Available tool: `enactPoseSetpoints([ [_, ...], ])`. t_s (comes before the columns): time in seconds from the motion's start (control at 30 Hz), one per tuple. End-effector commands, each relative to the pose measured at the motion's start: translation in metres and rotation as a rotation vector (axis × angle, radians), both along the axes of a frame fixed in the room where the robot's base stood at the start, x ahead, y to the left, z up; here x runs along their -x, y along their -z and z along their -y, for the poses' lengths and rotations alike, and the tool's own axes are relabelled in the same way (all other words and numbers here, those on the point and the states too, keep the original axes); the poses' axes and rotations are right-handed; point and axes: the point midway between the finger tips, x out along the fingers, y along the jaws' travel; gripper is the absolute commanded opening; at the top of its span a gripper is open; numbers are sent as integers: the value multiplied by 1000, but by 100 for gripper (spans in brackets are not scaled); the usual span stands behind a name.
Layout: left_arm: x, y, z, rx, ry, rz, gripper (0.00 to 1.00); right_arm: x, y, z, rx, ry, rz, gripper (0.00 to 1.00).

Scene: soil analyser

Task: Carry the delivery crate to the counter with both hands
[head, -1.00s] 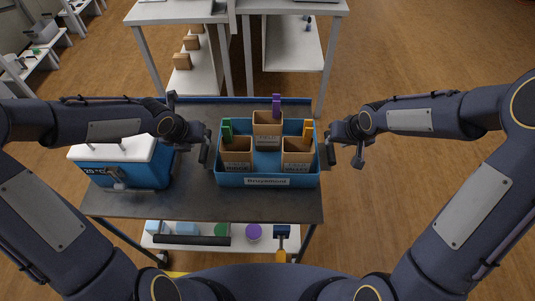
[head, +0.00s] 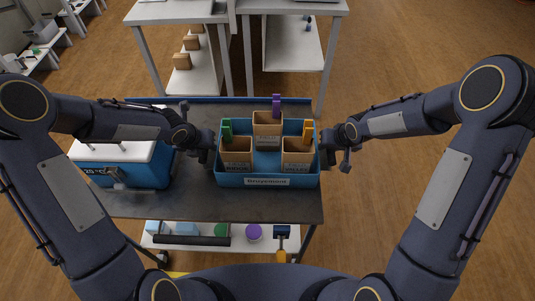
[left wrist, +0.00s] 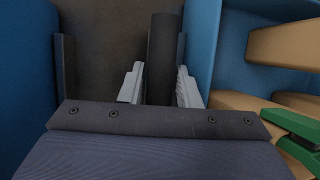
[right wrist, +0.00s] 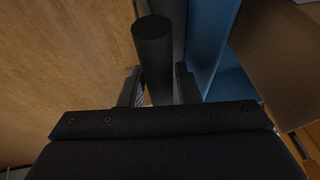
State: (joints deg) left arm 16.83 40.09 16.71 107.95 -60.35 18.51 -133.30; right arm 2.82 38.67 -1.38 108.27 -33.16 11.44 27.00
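The delivery crate (head: 268,181) is a blue open box with a white label on its front, standing on the dark cart top. It holds three brown boxes with green, purple and orange clips. My left gripper (head: 211,153) is at the crate's left side; in the left wrist view (left wrist: 160,85) its fingers stand open on either side of a dark handle bar (left wrist: 163,50). My right gripper (head: 324,154) is at the right side; in the right wrist view (right wrist: 158,85) its fingers are open around another dark bar (right wrist: 153,45). Firm contact is not visible.
A blue-and-white cooler box (head: 125,170) stands close to my left gripper on the cart top (head: 200,205). A white counter (head: 180,11) stands beyond the cart, with another white table (head: 295,7) beside it. Wooden floor is clear on the right.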

Motion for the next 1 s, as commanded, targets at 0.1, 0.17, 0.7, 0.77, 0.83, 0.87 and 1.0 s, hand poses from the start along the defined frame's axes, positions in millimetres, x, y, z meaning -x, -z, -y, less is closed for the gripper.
enactPoseSetpoints([
  [0.1, 0, 0, 0, 0, 0, 0, 14, 0, 0, 0, 0, 0, 0, 14],
  [0.17, 0, 0, 0, 0, 0, 0, 6, 0, 0, 0, 0, 0, 0, 6],
  [0.7, 0, 0, 0, 0, 0, 0, 0, 0, 0, 0, 0, 0, -1, 0],
  [0.77, 0, 0, 0, 0, 0, 0, 0, 0, 0, 0, 0, 0, -1, 0],
  [0.83, 0, 0, 0, 0, 0, 0, 0, 0, 0, 0, 0, 0, -1, 0],
  [0.87, 0, 0, 0, 0, 0, 0, 0, 0, 0, 0, 0, 0, -1, 0],
  [1.0, 0, -1, 0, -1, 0, 0, 0, 0, 0, 0, 0, 0, -1, 0],
])
